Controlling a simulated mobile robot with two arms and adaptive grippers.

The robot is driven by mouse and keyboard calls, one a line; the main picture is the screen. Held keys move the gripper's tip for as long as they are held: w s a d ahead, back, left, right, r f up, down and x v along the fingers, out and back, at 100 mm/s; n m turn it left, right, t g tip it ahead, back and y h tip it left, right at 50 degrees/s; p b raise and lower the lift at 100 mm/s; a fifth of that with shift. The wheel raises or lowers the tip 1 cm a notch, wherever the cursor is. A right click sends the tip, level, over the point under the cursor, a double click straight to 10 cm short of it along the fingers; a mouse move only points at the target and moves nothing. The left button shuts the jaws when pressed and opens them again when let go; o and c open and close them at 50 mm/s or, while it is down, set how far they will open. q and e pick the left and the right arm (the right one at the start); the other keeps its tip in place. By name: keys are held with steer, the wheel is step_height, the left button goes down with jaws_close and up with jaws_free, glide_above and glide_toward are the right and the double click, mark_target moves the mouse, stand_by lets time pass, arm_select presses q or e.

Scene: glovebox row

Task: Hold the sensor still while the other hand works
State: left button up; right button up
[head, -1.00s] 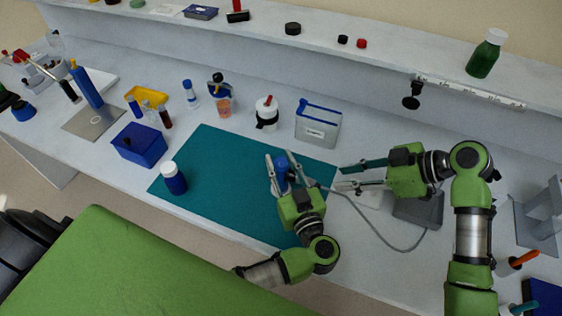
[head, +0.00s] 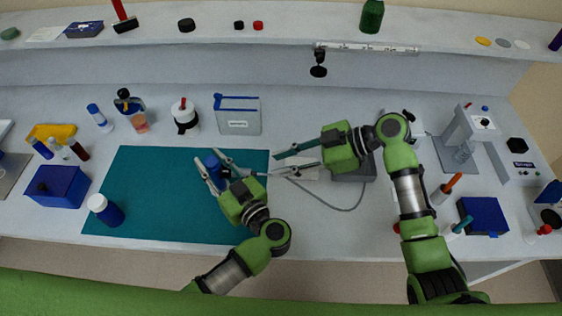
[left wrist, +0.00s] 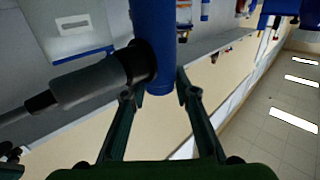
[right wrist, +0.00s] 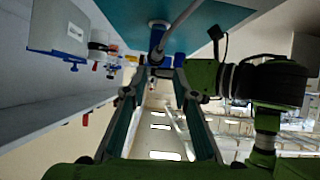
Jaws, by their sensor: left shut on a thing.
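The sensor is a blue cylinder (head: 214,168) with a grey cable. My left gripper (head: 210,163) is shut on it above the teal mat (head: 145,200). In the left wrist view the blue cylinder (left wrist: 152,45) stands between the fingers, and a dark grey plug (left wrist: 90,80) meets its side. My right gripper (head: 273,164) is open to the right of the sensor, near the mat's right edge. Its fingers lie close to the cable in the picture; I cannot tell whether they touch it. The right wrist view shows its fingers apart (right wrist: 158,75).
The cable loops over the bench to a grey box (head: 355,170), partly behind my right arm. A blue bottle with a white lid (head: 106,210) stands on the mat's left. A grey container with a blue rim (head: 238,118) stands behind the mat.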

mark_target(250, 171)
steer(key=shift+t+y, duration=0.4)
steer(key=shift+y, duration=0.4)
steer(key=x, duration=0.3)
steer(key=f+x, duration=0.1)
steer(key=x, duration=0.6)
steer(key=shift+f, duration=0.3)
jaws_close()
